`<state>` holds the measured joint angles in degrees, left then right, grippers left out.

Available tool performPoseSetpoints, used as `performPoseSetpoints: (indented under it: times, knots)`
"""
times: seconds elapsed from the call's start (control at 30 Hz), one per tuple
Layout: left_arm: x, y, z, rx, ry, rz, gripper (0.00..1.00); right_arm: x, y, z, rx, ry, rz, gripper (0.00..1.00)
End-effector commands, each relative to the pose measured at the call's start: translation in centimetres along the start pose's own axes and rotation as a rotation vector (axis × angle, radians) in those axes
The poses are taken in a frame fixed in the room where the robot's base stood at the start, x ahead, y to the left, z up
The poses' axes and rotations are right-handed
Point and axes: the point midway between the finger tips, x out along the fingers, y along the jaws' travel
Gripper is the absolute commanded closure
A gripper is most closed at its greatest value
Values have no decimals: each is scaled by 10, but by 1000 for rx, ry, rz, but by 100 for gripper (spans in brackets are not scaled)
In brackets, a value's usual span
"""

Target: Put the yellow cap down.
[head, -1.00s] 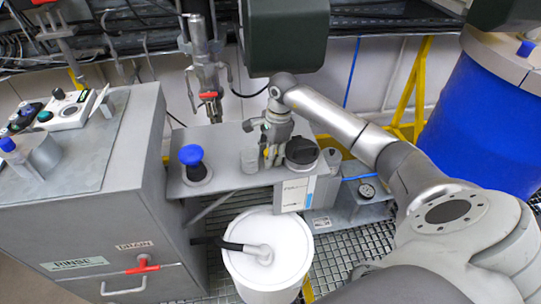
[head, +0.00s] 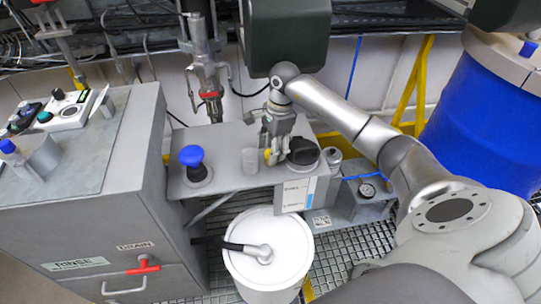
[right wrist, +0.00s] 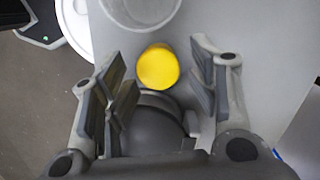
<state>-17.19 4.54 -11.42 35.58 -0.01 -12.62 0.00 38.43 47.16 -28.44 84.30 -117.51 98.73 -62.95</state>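The yellow cap (head: 267,157) is on the grey shelf (head: 225,150), between a pale cup (head: 250,161) and a black round knob (head: 302,151). It also shows in the right wrist view (right wrist: 158,67) as a plain yellow disc. My right gripper (head: 274,160) is over it, pointing down. In the right wrist view, its fingers (right wrist: 163,85) are spread, with a gap on each side of the cap. The fingers partly hide the cap in the head view. My left gripper is not in view.
A blue-topped knob (head: 191,157) stands on the shelf's left part. A white lidded bucket (head: 285,238) is below the shelf. A grey cabinet (head: 110,220) is at left and a blue drum (head: 480,125) at right.

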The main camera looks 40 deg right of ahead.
Motion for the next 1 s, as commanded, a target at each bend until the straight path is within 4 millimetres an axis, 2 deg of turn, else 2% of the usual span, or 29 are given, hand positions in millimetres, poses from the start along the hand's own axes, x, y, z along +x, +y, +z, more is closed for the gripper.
performPoseSetpoints:
  times: [0.03, 0.2, 0.4, 0.6, 1.0]
  knots:
    - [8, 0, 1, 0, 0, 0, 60, -10, -2, -1, 0, 2, -6, 46]
    - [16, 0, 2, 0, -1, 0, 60, -51, -2, -1, 0, 1, -7, 46]
    - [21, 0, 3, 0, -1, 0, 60, -84, -1, 0, 0, -1, -6, 46]
    - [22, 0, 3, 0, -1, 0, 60, -95, -1, 0, 0, -1, -4, 46]
    - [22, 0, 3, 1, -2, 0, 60, -96, -1, 0, 0, -1, -4, 46]
